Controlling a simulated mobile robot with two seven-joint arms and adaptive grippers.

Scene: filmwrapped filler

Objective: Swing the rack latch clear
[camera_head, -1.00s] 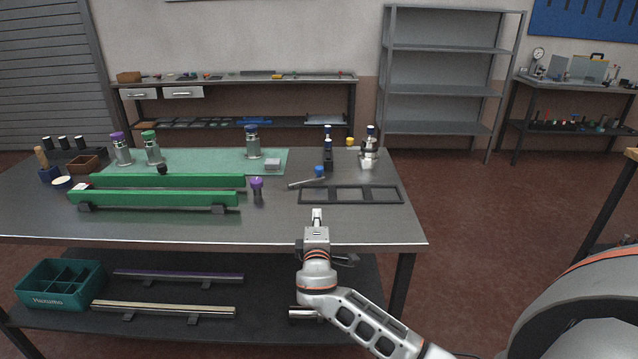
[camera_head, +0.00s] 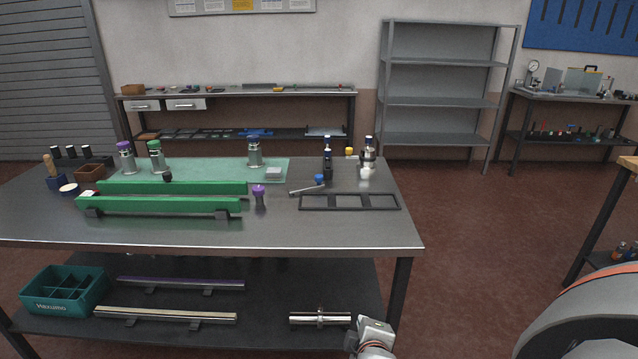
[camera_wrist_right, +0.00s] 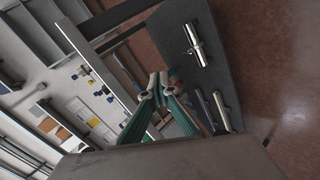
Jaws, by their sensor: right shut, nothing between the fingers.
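The black rack frame (camera_head: 349,202) lies flat on the right half of the metal table, with several open rectangular bays. A grey lever with a blue knob (camera_head: 319,179), likely the rack latch, lies at the rack's far left corner, its bar (camera_head: 306,189) reaching left along the tabletop. My right gripper (camera_wrist_right: 157,88) is shut and empty in the right wrist view, away from the rack. Part of my right arm shows low in the head view, below the table's front edge. My left gripper is in no view.
Green rails (camera_head: 165,205) and a purple-capped plunger (camera_head: 259,195) stand left of the rack; capped bottles (camera_head: 254,151) stand behind. The lower shelf holds a steel cylinder (camera_head: 320,318) and a teal crate (camera_head: 63,290).

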